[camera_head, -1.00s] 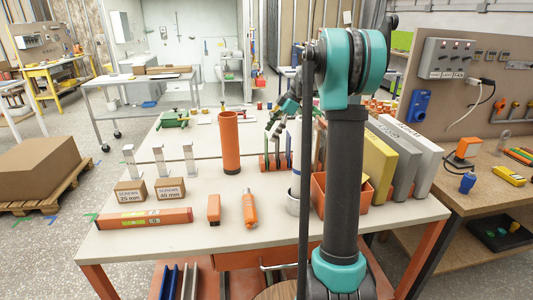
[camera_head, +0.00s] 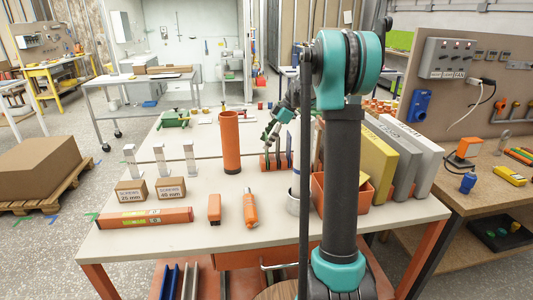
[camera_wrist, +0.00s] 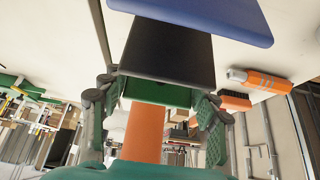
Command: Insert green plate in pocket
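My gripper (camera_wrist: 158,108) fills the lower middle of the wrist view, its two fingers spread to either side. A green piece (camera_wrist: 155,92), apparently the green plate, spans the space between the fingertips; whether both pads touch it is unclear. A wide black surface (camera_wrist: 170,52) extends beyond it towards a blue plate (camera_wrist: 210,18) at the top edge. In the head view my gripper (camera_head: 275,130) is small and partly behind my arm, just above the orange slotted rack (camera_head: 272,164). The rack's pockets are mostly hidden by my gripper and arm.
An orange cylinder (camera_head: 229,142) stands left of the rack. An orange bin (camera_head: 329,190) and upright yellow and grey slabs (camera_head: 377,168) stand on the right.

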